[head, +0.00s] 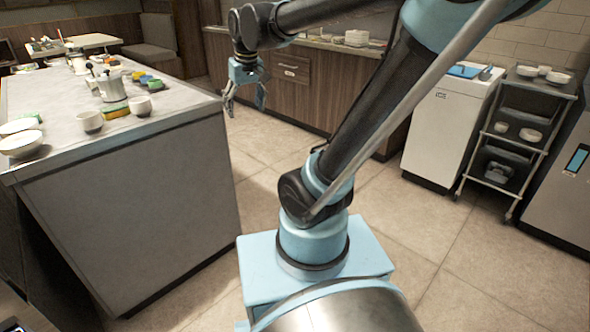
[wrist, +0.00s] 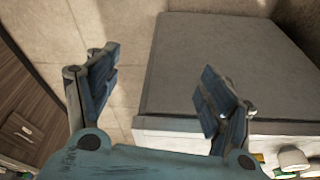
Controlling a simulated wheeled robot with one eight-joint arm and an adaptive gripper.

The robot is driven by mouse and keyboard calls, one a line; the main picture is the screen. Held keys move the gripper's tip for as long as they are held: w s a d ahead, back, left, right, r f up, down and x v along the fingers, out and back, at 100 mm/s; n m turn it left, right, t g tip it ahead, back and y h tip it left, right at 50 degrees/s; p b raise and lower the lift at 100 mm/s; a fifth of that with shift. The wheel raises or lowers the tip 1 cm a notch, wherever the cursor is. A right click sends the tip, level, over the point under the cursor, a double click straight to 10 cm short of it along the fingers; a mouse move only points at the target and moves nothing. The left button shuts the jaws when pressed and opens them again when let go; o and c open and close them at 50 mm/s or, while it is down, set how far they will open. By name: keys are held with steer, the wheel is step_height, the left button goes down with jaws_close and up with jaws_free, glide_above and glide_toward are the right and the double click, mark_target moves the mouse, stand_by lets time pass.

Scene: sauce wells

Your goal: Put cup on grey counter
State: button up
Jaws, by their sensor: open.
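The grey counter (head: 182,107) is the island on the left in the head view. Two small light cups stand on it: one cup (head: 140,106) near the right edge, another cup (head: 91,122) closer to the front. My gripper (head: 246,106) hangs over the floor, just right of the counter's edge, open and empty. In the wrist view, my open gripper (wrist: 158,78) has its fingers apart, with the counter's side panel (wrist: 225,45) beyond them. A white cup (wrist: 293,160) shows at the lower right there; which cup it is I cannot tell.
White bowls (head: 20,144), a metal pot (head: 111,86) and small coloured items (head: 140,78) crowd the counter. A wooden cabinet run (head: 300,85) stands behind; a white cabinet (head: 446,130) and shelf cart (head: 515,130) stand right. The floor (head: 270,150) beside the counter is clear.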

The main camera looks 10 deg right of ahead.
steer(key=s+d+f+m+h, duration=0.1)
steer(key=s+d+f+m, duration=0.2)
steer(key=s+d+f, duration=0.9)
steer(key=s+f, duration=0.3)
steer(key=s, duration=0.1)
steer(key=shift+f+m+g, duration=0.15)
steer(key=shift+m+g, duration=0.15)
steer(key=shift+g, duration=0.1)
